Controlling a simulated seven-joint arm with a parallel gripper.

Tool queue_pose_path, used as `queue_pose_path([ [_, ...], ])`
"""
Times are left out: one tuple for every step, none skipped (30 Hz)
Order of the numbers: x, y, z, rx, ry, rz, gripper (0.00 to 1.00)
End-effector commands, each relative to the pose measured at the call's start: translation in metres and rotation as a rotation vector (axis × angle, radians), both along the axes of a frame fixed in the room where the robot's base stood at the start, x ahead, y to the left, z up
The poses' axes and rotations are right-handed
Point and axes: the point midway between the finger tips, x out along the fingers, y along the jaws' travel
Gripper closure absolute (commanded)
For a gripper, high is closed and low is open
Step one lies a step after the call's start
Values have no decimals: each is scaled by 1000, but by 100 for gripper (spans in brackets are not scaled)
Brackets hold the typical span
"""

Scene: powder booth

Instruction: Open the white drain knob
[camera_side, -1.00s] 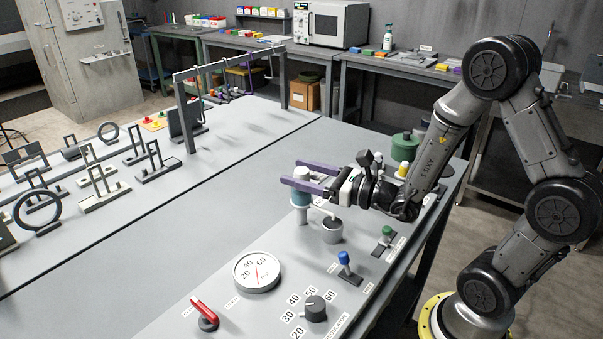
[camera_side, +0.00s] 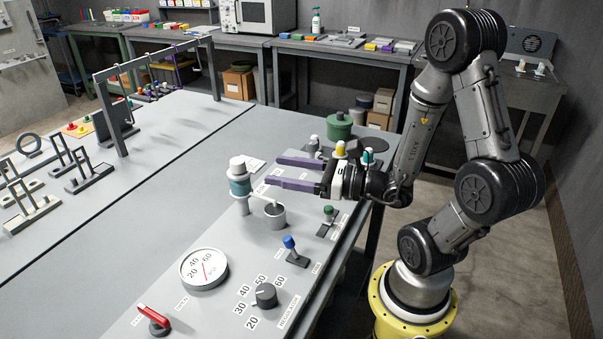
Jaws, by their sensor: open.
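A post-like unit stands on the grey panel left of centre, with a white cap (camera_side: 237,164) on top and a blue-teal band (camera_side: 239,187) below it. The cap looks like the white knob, but I cannot tell whether it is open. A thin pale spout (camera_side: 262,203) runs from the unit to a small grey cup (camera_side: 272,217) at its right. My gripper (camera_side: 273,171) has two purple fingers, spread apart with nothing between them. It points left toward the unit, and its fingertips are a little to the right of the cap, apart from it.
A round gauge (camera_side: 204,268), a black dial (camera_side: 264,295), a red lever (camera_side: 153,317), a blue-topped toggle (camera_side: 290,246) and a green-topped toggle (camera_side: 328,214) sit on the panel nearer the camera. A green canister (camera_side: 339,128) stands behind my gripper.

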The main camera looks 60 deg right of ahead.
Motion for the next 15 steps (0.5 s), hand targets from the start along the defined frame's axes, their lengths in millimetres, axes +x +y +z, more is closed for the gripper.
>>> queue_pose_path([
  [-5,-2,0,1,1,-7,29],
  [-8,-2,0,1,1,-7,29],
  [-11,-3,0,1,0,-7,29],
  [-13,-4,0,0,0,-7,29],
  [-15,-5,0,0,-1,-7,29],
  [-18,-5,0,0,-1,-6,29],
  [-20,-5,0,0,-1,-6,29],
  [-22,-6,0,0,-1,-6,29],
  [-24,-6,1,-1,-2,-5,29],
  [-26,-6,1,-1,-2,-6,29],
  [-27,-6,1,-1,-2,-4,29],
  [-29,-7,0,-1,-1,-4,29],
  [-30,-6,0,-1,-1,-3,29],
  [-31,-6,0,0,-1,-3,29],
  [-32,-6,0,0,-1,-3,29],
])
